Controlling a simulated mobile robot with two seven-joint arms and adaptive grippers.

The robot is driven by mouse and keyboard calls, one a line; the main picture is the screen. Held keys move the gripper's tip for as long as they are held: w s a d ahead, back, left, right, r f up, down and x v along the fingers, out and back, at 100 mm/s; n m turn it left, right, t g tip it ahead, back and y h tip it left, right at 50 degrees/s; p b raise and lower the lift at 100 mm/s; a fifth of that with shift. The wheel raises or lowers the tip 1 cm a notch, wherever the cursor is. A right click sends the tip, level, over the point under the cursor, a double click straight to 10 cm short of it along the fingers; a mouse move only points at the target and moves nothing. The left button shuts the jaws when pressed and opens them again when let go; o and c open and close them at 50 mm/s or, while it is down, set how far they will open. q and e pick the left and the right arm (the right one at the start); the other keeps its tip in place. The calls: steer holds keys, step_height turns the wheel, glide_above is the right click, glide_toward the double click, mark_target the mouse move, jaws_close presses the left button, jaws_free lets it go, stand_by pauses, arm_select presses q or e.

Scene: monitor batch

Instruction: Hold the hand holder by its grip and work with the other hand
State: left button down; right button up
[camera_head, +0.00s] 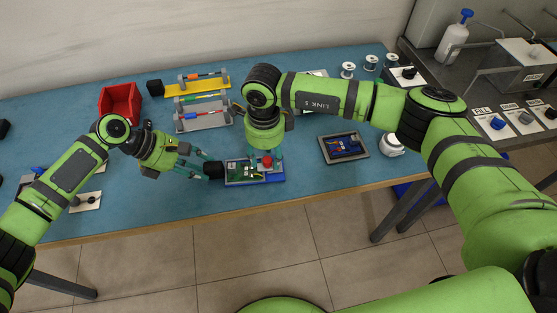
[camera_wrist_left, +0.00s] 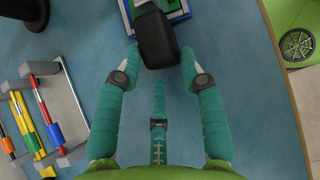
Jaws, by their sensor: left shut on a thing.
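The hand holder (camera_head: 270,178) is a blue frame with a green circuit board (camera_head: 243,172) in it and a black block grip at its left end. It is near the table's front edge. My left gripper (camera_head: 208,168) is shut on the black grip (camera_wrist_left: 158,40), its teal fingers on either side. The frame's corner shows at the top of the left wrist view. My right gripper (camera_head: 265,155) points down over the right part of the holder. Its fingers are apart, with a red round part (camera_head: 267,161) between them. The right fingertips are partly hidden.
A grey tray (camera_head: 326,153) with a dark blue board lies to the right. A red bin (camera_head: 120,102), a yellow rack (camera_head: 198,88) and a grey rack (camera_head: 204,113) stand behind. Several spools (camera_head: 348,70) stand at the back right.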

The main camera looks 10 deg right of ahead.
mark_target(267, 158)
arm_select(q)
steer(key=shift+s+f, duration=0.15)
steer(key=shift+f, duration=0.1)
arm_select(e)
step_height(267, 158, up, 12)
stand_by(0.5)
steer(key=shift+s, duration=0.1)
arm_select(q)
steer(key=c, duration=0.7)
jaws_free()
steer(key=shift+r, duration=0.1)
steer(key=shift+a+r, duration=0.1)
